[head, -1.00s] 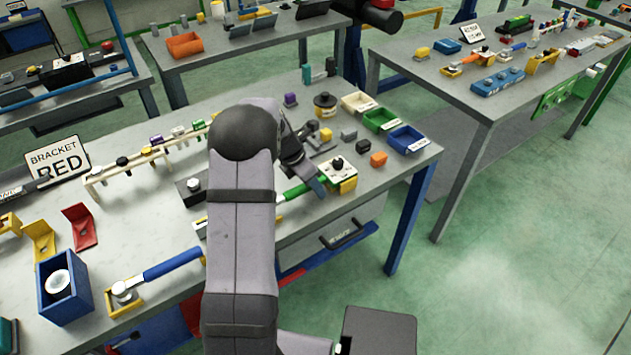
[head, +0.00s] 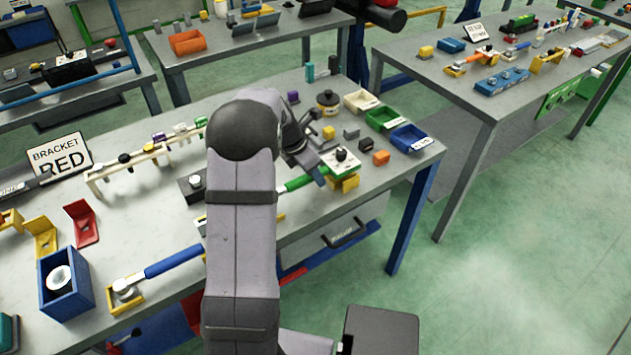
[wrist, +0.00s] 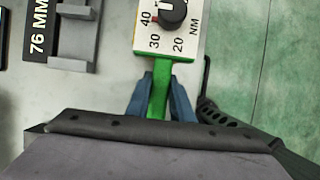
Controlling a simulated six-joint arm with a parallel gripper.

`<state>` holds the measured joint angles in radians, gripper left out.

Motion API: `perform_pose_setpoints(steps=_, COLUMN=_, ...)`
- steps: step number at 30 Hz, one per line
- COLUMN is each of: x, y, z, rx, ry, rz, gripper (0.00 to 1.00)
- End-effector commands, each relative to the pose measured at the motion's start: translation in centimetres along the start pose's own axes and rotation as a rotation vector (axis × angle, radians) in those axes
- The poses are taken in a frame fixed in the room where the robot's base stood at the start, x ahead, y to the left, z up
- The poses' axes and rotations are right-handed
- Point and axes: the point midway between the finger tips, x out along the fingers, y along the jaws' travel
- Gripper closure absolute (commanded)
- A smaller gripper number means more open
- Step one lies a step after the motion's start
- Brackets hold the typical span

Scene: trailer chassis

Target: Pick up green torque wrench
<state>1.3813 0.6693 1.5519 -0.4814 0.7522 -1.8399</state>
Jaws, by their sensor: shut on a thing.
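The green torque wrench (head: 302,183) has a green handle and a white dial head with a dark knob. In the wrist view the green handle (wrist: 159,90) runs between the two blue fingers of my gripper (wrist: 160,95), which is shut on it. The dial head (wrist: 172,25), marked 20, 30 and 40 NM, lies just beyond the fingertips. In the head view my gripper (head: 320,172) is at the handle beside the dial head. The far end of the handle is partly hidden behind my arm. The wrench looks raised slightly near its yellow rest (head: 345,183).
Blue (head: 410,138), green (head: 383,119) and cream (head: 360,102) bins stand behind the wrench at the table's right end. An orange block (head: 381,158) sits close to the dial head. A blue-handled wrench (head: 173,262) lies at the left front. A grey 76 mm part (wrist: 75,35) lies left.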

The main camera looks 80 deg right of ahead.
Motion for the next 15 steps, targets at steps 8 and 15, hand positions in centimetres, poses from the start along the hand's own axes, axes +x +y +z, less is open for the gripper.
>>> perform_pose_setpoints(steps=8, x=-4.3, y=0.2, z=1.9, rx=0.003, ry=-0.006, rz=0.006, gripper=1.00)
perform_pose_setpoints(steps=15, x=-6.4, y=0.1, z=2.8, rx=0.001, ry=-0.005, rz=0.005, gripper=1.00)
